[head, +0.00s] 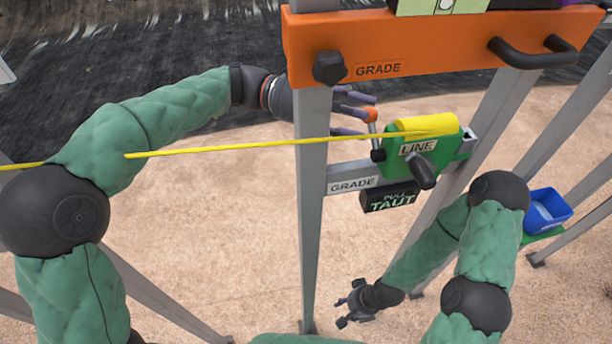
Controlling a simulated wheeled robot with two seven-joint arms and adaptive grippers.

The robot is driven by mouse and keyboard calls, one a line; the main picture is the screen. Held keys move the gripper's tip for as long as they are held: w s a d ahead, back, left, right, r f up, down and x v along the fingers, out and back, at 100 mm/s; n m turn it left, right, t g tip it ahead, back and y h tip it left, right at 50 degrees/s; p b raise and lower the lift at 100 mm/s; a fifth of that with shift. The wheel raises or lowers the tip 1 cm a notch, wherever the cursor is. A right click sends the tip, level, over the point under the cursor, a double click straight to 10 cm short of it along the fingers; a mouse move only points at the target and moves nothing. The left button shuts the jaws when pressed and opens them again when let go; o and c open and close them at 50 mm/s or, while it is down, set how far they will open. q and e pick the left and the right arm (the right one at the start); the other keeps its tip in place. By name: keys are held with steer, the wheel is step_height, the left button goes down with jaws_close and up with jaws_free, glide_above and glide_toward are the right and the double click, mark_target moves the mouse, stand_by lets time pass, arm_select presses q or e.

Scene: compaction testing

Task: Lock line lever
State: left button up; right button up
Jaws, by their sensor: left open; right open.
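The line unit (402,155) is a green housing marked LINE with a yellow spool (427,126) on top, mounted on the grey frame. A small lever (372,122) with an orange tip stands at its left side above a black pivot. A black crank knob (423,172) sticks out of its front. A yellow line (230,147) runs from the spool to the left edge. My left gripper (362,114) is open beside the lever, its fingers just left of the orange tip; the post hides part of it, and contact is unclear. My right gripper (348,304) is open and empty, low near the ground.
An orange GRADE bar (420,48) with a black knob and handle crosses above. A grey post (311,220) stands in front of my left wrist. A black PULL TAUT weight (390,196) hangs below the unit. A blue bin (547,210) sits at right.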

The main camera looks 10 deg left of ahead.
arm_select(q)
steer(key=b+v, duration=0.4)
steer(key=v, duration=0.7)
steer(key=w+f+n+t+y, duration=0.2)
steer(key=f+n, duration=0.5)
steer(key=f, duration=0.9)
steer(key=w+d+f+n+t+y, duration=0.1)
steer(key=f+n, duration=0.7)
steer(key=f, duration=0.9)
steer(key=w+t+y, duration=0.1)
steer(key=w+y, duration=0.1)
steer(key=w, duration=0.1)
steer(key=shift+f+t, duration=0.3)
steer(key=shift+t, duration=0.1)
